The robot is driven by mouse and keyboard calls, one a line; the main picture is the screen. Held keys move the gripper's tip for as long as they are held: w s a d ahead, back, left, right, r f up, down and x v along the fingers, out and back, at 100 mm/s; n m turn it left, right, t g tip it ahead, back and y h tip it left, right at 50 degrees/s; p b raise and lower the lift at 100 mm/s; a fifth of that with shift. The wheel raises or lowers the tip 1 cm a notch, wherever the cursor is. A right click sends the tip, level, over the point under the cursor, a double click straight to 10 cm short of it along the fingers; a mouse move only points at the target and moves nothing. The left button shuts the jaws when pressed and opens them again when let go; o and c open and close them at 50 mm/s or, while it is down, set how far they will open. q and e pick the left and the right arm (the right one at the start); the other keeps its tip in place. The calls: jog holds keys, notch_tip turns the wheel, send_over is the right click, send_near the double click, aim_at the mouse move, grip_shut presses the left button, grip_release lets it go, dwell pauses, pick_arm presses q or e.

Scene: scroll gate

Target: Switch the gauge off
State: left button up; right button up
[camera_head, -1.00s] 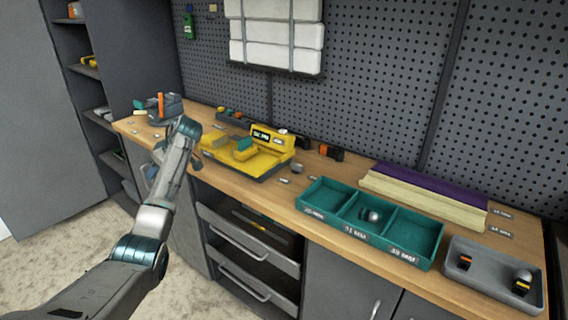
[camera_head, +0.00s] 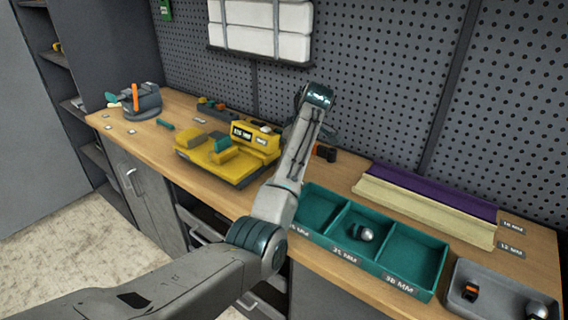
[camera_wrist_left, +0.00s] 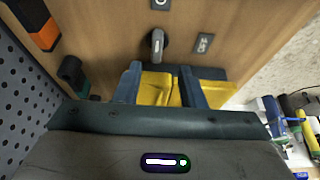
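The yellow gauge (camera_head: 228,152) stands on the bench in the head view, its small display lit. My right gripper is out of view.
A teal three-part tray (camera_head: 390,272) with a metal ball piece and a grey tray (camera_head: 485,280) lie to the right. Purple and cream strips (camera_head: 430,205) lie behind. An orange-and-black item (camera_wrist_left: 38,22) is near the pegboard. A clamp-like tool (camera_head: 140,101) stands far left.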

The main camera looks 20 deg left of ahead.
pick_arm(q)
jog(key=x, duration=0.4)
jog(key=shift+w+p, duration=0.25)
jog(key=shift+p, duration=0.05)
jog(key=x, duration=0.2)
jog(key=shift+a+f, duration=0.1)
jog(key=shift+f, duration=0.3)
jog(key=shift+a+f, duration=0.1)
jog(key=shift+f, duration=0.05)
jog(key=shift+w+f, duration=0.1)
jog(key=c, duration=0.6)
grip_shut()
jog(key=shift+p, duration=0.3)
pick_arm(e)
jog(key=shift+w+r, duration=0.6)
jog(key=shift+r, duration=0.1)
